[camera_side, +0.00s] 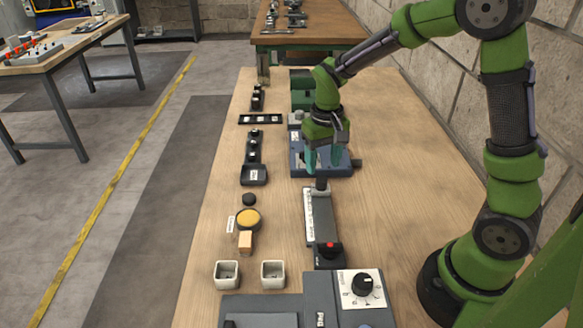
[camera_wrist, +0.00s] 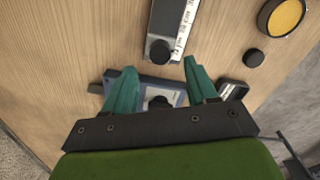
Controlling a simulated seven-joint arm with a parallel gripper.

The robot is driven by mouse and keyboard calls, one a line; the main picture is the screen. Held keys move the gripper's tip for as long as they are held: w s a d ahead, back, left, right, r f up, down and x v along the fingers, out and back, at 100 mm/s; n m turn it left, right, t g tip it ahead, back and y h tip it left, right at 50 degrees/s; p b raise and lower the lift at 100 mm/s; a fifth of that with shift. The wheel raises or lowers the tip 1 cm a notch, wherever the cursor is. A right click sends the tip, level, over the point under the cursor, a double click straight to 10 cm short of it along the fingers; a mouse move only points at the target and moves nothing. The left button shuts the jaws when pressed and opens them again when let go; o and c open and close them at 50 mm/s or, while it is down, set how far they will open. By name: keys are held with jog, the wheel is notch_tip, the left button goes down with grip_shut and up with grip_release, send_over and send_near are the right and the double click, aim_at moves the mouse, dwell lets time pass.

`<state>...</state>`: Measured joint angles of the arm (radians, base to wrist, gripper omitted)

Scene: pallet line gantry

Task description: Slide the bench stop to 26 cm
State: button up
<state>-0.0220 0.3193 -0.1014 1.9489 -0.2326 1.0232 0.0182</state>
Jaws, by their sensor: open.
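A grey rail (camera_side: 322,219) with a white scale strip (camera_side: 308,215) lies lengthwise on the bench. A dark block with a knob (camera_side: 321,185), apparently the bench stop, sits at the rail's far end. It also shows in the wrist view (camera_wrist: 158,50), ahead of my fingers. The scale strip in the wrist view (camera_wrist: 185,25) is too small to read. My gripper (camera_side: 325,158) is open, with two teal fingers spread apart, also in the wrist view (camera_wrist: 158,77). It is over a blue-grey fixture (camera_side: 297,163), beyond the rail's far end and apart from the stop.
A dial panel (camera_side: 362,290) stands nearer. Left of the rail are a yellow disc (camera_side: 248,219), a wooden block (camera_side: 245,241) and two white cups (camera_side: 227,273). The bench's right side is mostly clear.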

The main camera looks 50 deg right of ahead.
aim_at(322, 179)
jog(key=shift+f, duration=2.7)
grip_shut()
